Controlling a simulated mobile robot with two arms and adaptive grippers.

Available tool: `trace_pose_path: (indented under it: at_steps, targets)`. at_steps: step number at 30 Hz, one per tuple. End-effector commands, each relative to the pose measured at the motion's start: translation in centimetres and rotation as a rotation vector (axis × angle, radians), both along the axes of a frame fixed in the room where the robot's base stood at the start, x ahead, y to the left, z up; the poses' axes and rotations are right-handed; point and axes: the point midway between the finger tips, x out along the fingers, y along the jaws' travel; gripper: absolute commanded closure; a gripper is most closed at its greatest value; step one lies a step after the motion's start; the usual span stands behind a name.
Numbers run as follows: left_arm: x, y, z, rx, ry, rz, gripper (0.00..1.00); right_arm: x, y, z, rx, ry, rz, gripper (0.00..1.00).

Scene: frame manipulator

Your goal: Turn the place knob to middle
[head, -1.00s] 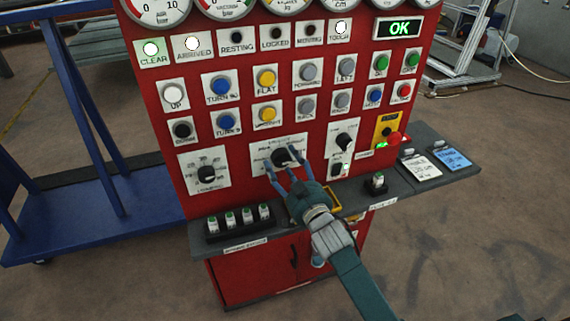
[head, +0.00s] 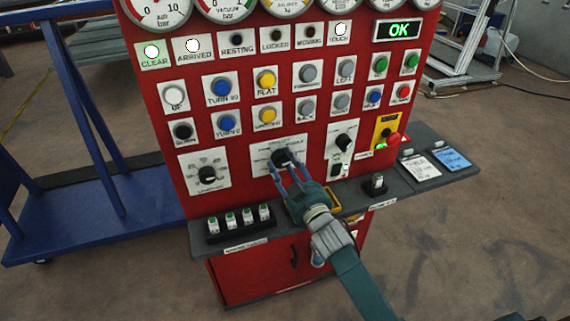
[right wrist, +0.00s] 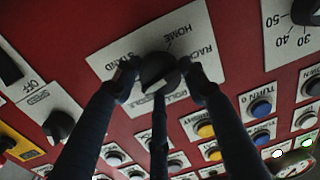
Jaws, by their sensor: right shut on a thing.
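The place knob (head: 281,155) is a black round knob on a white plate in the middle of the red panel. In the right wrist view the knob (right wrist: 157,69) sits on a plate with labels that read like STAND, HOME and RACK. My right gripper (head: 285,168) reaches up to it from below, its fingers closed around the knob. In the right wrist view, fingers of the right gripper (right wrist: 158,82) touch both sides of the knob, with a third below it. The fingers hide part of the knob and the plate's lettering. My left gripper is not in view.
Other knobs stand close by: one at lower left (head: 207,175) and one to the right (head: 343,141). Button rows lie above, a red emergency button (head: 393,139) at right. A grey shelf (head: 340,204) with rockers juts out below. A blue cart (head: 95,215) stands left.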

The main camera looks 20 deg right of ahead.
Motion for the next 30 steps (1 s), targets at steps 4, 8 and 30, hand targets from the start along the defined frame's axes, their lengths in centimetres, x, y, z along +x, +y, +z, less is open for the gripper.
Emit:
trace_pose_path:
  at_steps: [4, 8, 30]
  targets:
    - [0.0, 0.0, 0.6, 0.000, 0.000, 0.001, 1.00, -0.1, 0.0, -0.3, -0.125, 0.005, 0.000, 0.84]
    - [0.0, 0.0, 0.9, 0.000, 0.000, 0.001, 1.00, -0.1, -0.1, -0.3, -0.238, 0.001, -0.001, 0.84]
    - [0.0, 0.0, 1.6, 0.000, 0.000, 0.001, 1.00, -0.1, -0.1, -0.5, -0.603, -0.008, -0.001, 0.84]
